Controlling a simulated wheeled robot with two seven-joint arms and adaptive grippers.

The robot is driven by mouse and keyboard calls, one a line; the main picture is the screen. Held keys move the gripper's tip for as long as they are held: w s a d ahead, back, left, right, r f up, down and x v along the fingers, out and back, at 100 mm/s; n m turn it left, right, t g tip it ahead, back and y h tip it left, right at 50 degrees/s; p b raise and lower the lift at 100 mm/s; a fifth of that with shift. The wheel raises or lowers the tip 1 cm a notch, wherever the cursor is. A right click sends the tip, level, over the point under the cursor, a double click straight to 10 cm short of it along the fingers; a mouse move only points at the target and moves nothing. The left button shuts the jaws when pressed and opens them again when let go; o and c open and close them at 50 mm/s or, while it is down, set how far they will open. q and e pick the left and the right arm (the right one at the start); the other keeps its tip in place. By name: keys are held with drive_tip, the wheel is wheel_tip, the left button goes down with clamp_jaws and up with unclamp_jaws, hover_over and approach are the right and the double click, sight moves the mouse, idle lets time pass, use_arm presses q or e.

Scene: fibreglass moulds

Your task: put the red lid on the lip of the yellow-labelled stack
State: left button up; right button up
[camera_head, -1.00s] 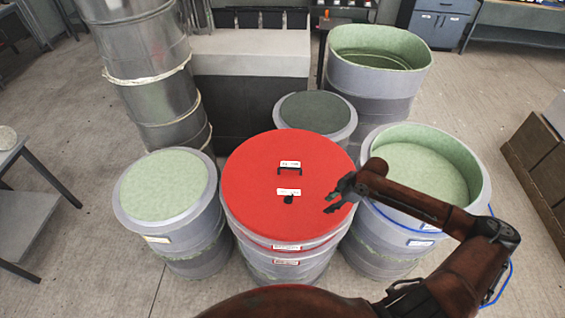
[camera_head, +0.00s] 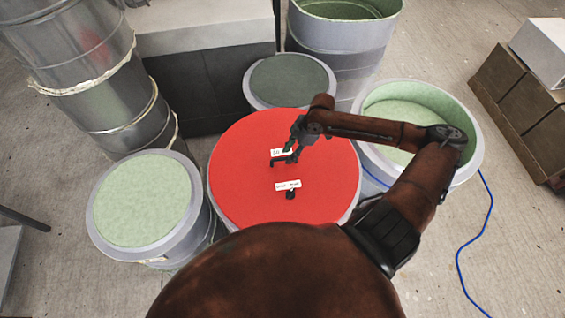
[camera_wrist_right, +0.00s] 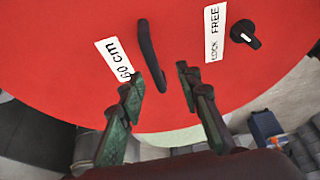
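The round red lid (camera_head: 240,165) lies on the middle stack, with a black handle (camera_head: 280,160) and a black knob (camera_head: 291,194) on top. The yellow-labelled stack (camera_head: 101,195) stands left of it, with a pale green top inside a grey lip; its label is hard to make out now. My right gripper (camera_head: 291,153) is over the lid at the handle. In the right wrist view the gripper (camera_wrist_right: 161,82) is open, and the handle (camera_wrist_right: 150,55) lies just beyond the gap between its fingertips, apparently ungripped. My left gripper is out of view.
A green-lined open mould (camera_head: 462,120) stands right of the lid, under my right arm. A dark-topped drum (camera_head: 290,80) and a tall open drum (camera_head: 340,40) stand behind. Metal drums (camera_head: 75,65) rise at the back left. A blue cord (camera_head: 470,235) lies on the right floor.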

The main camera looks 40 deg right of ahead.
sight(284, 158)
drive_tip(key=f, duration=0.1)
drive_tip(key=w+f, duration=0.1)
drive_tip(key=shift+w+a+f, duration=0.15)
drive_tip(key=shift+a+f, duration=0.15)
drive_tip(key=shift+a, duration=0.05)
drive_tip(key=shift+x, duration=1.2)
drive_tip(key=shift+d+f, duration=0.1)
drive_tip(key=shift+c, duration=0.3)
drive_tip(key=c, duration=0.7)
drive_tip(key=shift+c, duration=0.5)
clamp_jaws()
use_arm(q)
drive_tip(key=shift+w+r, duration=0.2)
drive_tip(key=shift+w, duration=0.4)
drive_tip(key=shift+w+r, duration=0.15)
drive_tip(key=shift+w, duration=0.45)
